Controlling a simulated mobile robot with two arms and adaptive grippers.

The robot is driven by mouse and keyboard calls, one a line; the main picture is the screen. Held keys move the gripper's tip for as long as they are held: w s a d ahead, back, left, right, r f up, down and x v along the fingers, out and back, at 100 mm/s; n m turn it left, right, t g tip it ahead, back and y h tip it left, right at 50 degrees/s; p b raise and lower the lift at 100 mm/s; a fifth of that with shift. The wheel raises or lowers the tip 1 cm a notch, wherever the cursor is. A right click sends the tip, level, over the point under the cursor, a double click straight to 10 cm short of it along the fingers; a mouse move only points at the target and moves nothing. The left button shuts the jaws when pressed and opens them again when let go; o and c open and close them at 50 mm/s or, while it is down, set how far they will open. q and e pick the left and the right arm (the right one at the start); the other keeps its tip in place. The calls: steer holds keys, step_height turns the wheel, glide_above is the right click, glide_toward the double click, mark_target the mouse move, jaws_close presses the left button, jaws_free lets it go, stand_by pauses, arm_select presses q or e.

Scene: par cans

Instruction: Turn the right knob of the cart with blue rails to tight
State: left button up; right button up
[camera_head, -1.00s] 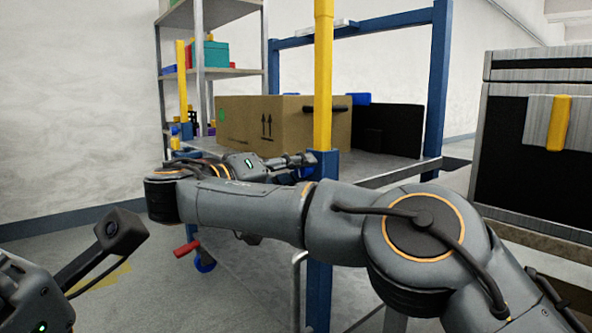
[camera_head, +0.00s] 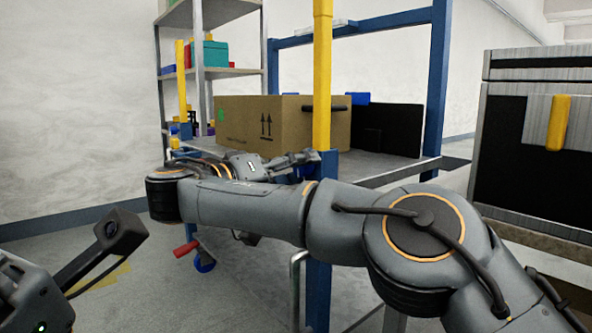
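The cart with blue rails (camera_head: 438,80) stands ahead, with a grey deck and a yellow-and-blue corner post (camera_head: 322,85) nearest me. My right arm crosses in front of it. My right gripper (camera_head: 306,163) points right, its fingers at the blue lower part of that post, just above deck level. A small blue part (camera_head: 309,172) shows behind the fingers; I cannot tell if it is the right knob or if the fingers touch it. The finger gap is not clear. My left gripper (camera_head: 118,232) is at the lower left, partly out of frame, away from the cart.
A cardboard box (camera_head: 243,125) and a black panel (camera_head: 390,128) stand on the deck. A grey shelf (camera_head: 232,73) with small bins is behind. A black-and-grey case (camera_head: 500,150) with a yellow handle is at the right. A red-handled caster (camera_head: 186,248) is below.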

steer(key=shift+a, duration=0.1)
step_height(320, 180, up, 10)
stand_by(0.6)
